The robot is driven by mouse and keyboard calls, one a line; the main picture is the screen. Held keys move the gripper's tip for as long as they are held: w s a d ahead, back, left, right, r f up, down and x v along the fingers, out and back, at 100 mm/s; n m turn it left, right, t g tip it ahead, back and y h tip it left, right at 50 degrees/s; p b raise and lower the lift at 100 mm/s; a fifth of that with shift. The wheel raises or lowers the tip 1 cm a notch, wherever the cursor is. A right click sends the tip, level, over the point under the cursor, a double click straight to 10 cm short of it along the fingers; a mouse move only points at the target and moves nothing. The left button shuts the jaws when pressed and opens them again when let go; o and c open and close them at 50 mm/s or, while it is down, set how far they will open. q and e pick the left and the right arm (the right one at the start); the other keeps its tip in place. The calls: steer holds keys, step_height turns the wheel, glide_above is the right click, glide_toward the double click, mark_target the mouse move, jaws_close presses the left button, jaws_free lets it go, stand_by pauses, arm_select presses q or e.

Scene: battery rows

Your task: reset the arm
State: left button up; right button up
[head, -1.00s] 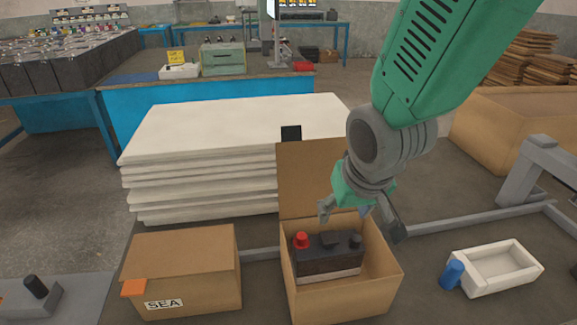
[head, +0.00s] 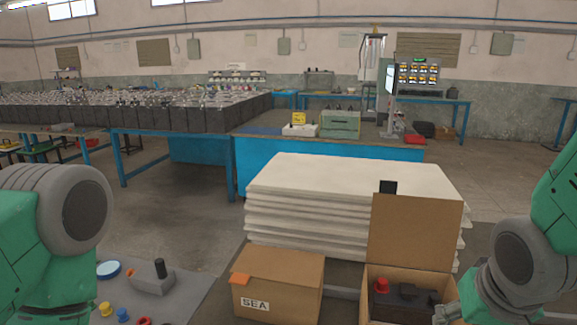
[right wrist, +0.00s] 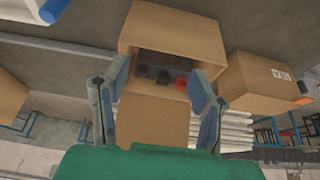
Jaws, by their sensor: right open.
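My right arm enters the head view at the right edge, its gripper (head: 447,313) low beside the open cardboard box (head: 416,232) and partly cut off by the frame. In the right wrist view the two fingers stand apart with nothing between them, and the gripper (right wrist: 158,78) faces the box. A dark battery (head: 408,293) with a red terminal cap sits inside the box; it also shows in the right wrist view (right wrist: 150,72). My left arm shows at the left edge of the head view, but its gripper is out of frame.
A closed box marked SEA (head: 277,284) stands left of the open box. A stack of white sheets (head: 350,180) lies behind. A grey block with a black knob (head: 152,280) and small coloured parts lie at lower left. Blue tables stand farther back.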

steer(key=s+f+n+g, duration=0.1)
steer(key=s+f, duration=0.5)
steer(key=f, duration=0.3)
steer(key=s+d+f+n+g, duration=0.1)
steer(key=s+f, duration=0.5)
steer(key=f, duration=0.4)
steer(key=s+d+f+n+g+y, duration=0.1)
steer(key=s+f, duration=0.5)
steer(key=f, duration=0.4)
steer(key=shift+s+d+g, duration=0.15)
steer(key=shift+s+g, duration=0.25)
